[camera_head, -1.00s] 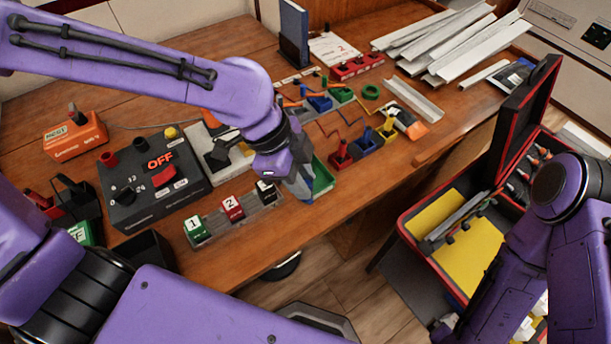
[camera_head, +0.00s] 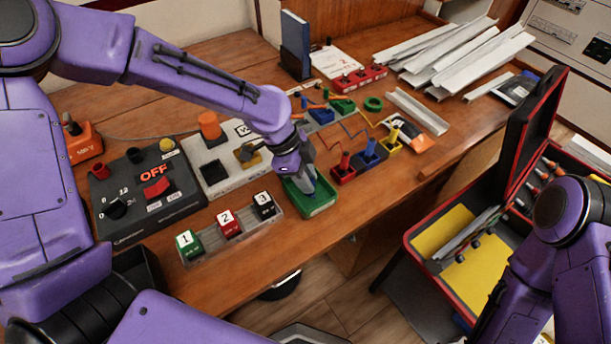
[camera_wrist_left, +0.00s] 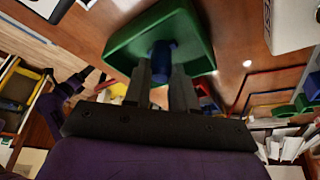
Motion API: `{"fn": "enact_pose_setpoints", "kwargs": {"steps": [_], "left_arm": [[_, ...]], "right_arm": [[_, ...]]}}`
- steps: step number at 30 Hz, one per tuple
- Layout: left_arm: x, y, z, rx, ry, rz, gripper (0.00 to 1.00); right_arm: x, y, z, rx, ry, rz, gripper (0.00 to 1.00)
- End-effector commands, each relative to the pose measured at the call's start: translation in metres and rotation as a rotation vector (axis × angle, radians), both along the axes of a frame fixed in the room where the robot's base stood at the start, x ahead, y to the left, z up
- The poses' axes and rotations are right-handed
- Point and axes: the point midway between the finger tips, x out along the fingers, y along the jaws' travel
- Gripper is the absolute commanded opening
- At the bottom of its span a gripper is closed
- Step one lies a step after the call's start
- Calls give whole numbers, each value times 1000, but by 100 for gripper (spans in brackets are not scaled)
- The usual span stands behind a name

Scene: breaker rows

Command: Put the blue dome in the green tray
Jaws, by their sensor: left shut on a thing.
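The green tray (camera_head: 322,209) is a small box on the table, right of the numbered blocks. My left gripper (camera_head: 309,184) points down over it. In the left wrist view my left gripper (camera_wrist_left: 161,84) is shut on the blue dome (camera_wrist_left: 163,56), which shows between the fingertips against the green tray (camera_wrist_left: 121,46). In the head view the dome is mostly hidden by the fingers. I cannot tell whether it touches the tray floor. My right arm is at the lower right; its gripper is out of view.
Blocks numbered 1 to 3 (camera_head: 230,222) stand left of the tray. A dark OFF switch box (camera_head: 145,190) and a white board (camera_head: 222,170) lie behind them. Red, blue and yellow holders (camera_head: 369,155) stand close on the right. An open case (camera_head: 420,240) is farther right.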

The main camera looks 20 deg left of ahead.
Motion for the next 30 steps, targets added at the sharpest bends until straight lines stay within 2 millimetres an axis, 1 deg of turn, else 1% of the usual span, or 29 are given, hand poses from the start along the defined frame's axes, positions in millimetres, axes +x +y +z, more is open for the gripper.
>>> {"fn": "enact_pose_setpoints", "kwargs": {"steps": [6,7,8,9,17,20,23,27,30], "left_arm": [[0,0,-3,0,1,0,0],[0,0,-2,0,0,0,35],[0,0,-2,0,0,0,45],[0,0,-2,0,0,0,51],[0,0,-1,0,0,0,51],[0,2,8,-1,-3,1,51],[0,10,28,-2,-6,2,51],[-2,24,63,-2,-6,2,51],[-3,33,85,-1,-5,1,51]], "right_arm": [[0,0,-1,0,0,0,96],[0,0,0,0,0,0,96],[0,0,0,0,0,0,96],[0,0,0,0,0,0,96],[0,0,0,0,0,0,96],[0,0,1,0,0,0,96],[0,0,4,0,0,0,96],[0,0,9,0,0,0,96],[0,0,11,0,0,0,96]]}}
